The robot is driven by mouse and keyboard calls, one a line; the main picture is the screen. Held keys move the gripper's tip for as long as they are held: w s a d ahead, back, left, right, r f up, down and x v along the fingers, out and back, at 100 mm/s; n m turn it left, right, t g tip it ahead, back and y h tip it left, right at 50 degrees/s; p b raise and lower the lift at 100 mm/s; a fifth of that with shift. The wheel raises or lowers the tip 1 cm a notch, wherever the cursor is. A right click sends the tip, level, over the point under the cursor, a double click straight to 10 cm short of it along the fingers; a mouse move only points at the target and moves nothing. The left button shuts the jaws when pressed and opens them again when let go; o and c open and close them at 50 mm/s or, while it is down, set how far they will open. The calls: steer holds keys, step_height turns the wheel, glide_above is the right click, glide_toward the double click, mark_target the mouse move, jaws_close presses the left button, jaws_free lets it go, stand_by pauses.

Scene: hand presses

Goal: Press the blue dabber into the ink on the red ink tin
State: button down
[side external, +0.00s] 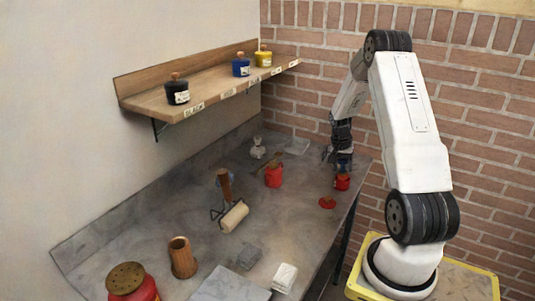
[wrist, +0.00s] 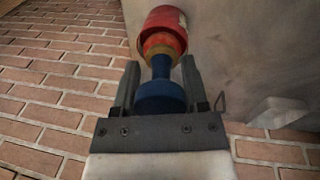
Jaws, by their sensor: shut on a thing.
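My gripper (side external: 343,158) is low over the right edge of the grey bench in the side view. In the wrist view, its two fingers (wrist: 160,80) are shut on the blue dabber (wrist: 160,98), which has a wide blue knob and a narrower neck. The red ink tin (wrist: 166,24) lies straight beyond the dabber and also shows directly under the gripper in the side view (side external: 342,183). The dabber's far end overlaps the orange-brown top of the tin. The contact is hidden, so I cannot tell whether it touches the ink.
A red lid (side external: 327,202) lies just in front of the tin. A larger red jar (side external: 273,177) stands to the left. A roller (side external: 233,216), a wooden cup (side external: 182,257) and a red can (side external: 132,283) are farther off. A shelf (side external: 210,92) holds several ink pots.

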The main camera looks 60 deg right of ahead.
steer(key=shift+r, duration=3.5)
steer(key=shift+w+a, duration=0.1)
steer(key=w+a+n+t, duration=0.1)
steer(key=w+a+n, duration=0.3)
steer(key=w+a, duration=0.45)
steer(key=w+a+n, duration=0.4)
steer(key=w+a, duration=0.2)
steer(key=a, duration=0.5)
steer(key=w+a+n+t+h, duration=0.1)
steer(key=a+n, duration=0.7)
steer(key=a, duration=1.3)
steer(key=shift+a+f, duration=0.25)
steer(key=shift+f, duration=0.1)
